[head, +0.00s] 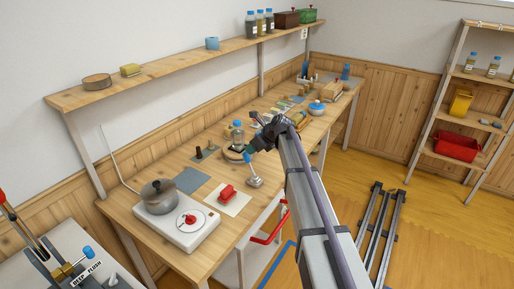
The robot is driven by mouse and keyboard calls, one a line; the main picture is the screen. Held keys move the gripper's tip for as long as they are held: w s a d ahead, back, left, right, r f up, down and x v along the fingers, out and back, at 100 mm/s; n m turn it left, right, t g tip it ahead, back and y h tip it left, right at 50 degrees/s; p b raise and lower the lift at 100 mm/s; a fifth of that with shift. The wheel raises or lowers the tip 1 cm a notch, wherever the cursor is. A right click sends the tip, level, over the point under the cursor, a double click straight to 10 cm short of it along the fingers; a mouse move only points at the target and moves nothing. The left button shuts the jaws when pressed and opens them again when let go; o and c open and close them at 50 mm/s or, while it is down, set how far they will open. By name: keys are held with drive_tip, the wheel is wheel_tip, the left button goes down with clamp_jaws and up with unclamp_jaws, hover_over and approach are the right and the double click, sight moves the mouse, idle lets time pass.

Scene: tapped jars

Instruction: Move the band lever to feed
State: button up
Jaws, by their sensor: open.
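My gripper (248,153) is over the middle of the long wooden workbench (178,167), near a blue-capped jar (238,134) and a silver-headed device (253,182). Its jaws are open; they are small and dark here, and I see nothing held. I cannot tell for certain which thing is the band lever, and I can read no "feed" label. At the lower left, far from my gripper, a grey device (70,274) has a blue-knobbed lever (86,252) and a plate reading "DEEP FLUSH". A red handle (5,201) stands beside it, cut by the picture edge.
A white hot plate (178,236) with a grey pot (159,195) stands on the near bench. A wall shelf (170,72) runs above. Rails (378,225) lie on the floor at right, before a shelf unit with a red bin (458,148).

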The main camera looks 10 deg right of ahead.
sight(245, 153)
drive_tip(key=shift+b+x, duration=2.1)
drive_tip(key=shift+x, duration=1.05)
drive_tip(key=shift+c, duration=0.4)
drive_tip(key=c, duration=0.6)
drive_tip(key=shift+s+d+r, duration=0.25)
drive_tip(key=shift+s, duration=0.05)
drive_tip(key=shift+c, duration=0.2)
drive_tip(key=shift+s+d+r+p, duration=0.15)
drive_tip(key=shift+s+d+p, duration=0.15)
drive_tip(key=shift+s+d, duration=0.3)
drive_tip(key=shift+s+d+r+p, duration=0.2)
drive_tip(key=shift+s+d+p, duration=0.1)
drive_tip(key=shift+s+d, duration=0.3)
drive_tip(key=s+d, duration=0.3)
drive_tip(key=shift+s+d+f+b, duration=0.1)
drive_tip(key=shift+d+f+b, duration=0.05)
drive_tip(key=shift+f+b, duration=0.25)
drive_tip(key=o, duration=0.7)
